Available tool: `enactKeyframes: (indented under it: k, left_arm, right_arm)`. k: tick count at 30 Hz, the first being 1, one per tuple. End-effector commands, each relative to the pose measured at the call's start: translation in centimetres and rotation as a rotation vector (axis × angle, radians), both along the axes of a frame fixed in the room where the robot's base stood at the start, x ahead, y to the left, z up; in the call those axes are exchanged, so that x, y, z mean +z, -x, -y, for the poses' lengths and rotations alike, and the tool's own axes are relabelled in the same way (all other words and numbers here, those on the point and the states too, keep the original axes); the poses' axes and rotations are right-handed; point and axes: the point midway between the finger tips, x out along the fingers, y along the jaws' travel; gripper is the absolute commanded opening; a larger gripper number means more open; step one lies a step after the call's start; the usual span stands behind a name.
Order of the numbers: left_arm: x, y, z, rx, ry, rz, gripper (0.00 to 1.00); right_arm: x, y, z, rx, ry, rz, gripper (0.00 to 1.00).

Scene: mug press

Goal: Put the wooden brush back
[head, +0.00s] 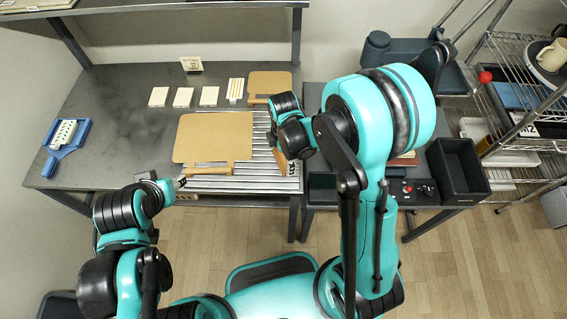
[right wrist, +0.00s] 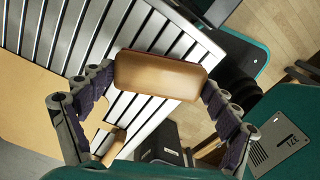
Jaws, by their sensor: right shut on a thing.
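The wooden brush (right wrist: 158,75) is a brown, rounded block held between the fingers of my right gripper (right wrist: 152,88). In the head view a brown edge of it (head: 281,162) shows beside the right gripper (head: 284,155), over the slatted metal rack (head: 262,178). In the wrist view, light metal slats lie beneath the brush; the gap to them is unclear. My left gripper (head: 180,183) is at the table's front edge, left of the rack, small in view; its jaw opening is unclear.
A large tan board (head: 212,137) lies over the rack, with a smaller board (head: 268,84) behind. Several pale tiles (head: 184,97) line the table's back. A blue tray (head: 66,135) is at left. A black bin (head: 458,170) and wire shelf (head: 520,110) stand right.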

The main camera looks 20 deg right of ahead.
Motion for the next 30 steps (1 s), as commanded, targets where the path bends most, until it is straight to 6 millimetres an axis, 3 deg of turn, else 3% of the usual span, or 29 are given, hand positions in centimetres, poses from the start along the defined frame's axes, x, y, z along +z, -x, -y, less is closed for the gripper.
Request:
enactKeyframes:
  k: [7,19,20,30]
  left_arm:
    - [-1.5,0.0,0.0,0.000,0.000,0.000,0.40]
    - [-1.9,0.0,0.0,0.000,0.000,0.000,0.40]
    - [-1.8,0.0,0.0,0.000,0.000,0.000,0.40]
    - [-1.7,0.0,0.0,0.000,0.000,0.000,0.40]
  right_arm:
    - [-3.6,0.0,0.0,0.000,0.000,0.000,0.62]
    - [-4.1,0.0,0.1,0.000,0.000,0.000,0.62]
    - [-4.0,0.0,0.1,0.000,0.000,0.000,0.97]
    - [-3.9,0.0,0.1,0.000,0.000,0.000,1.00]
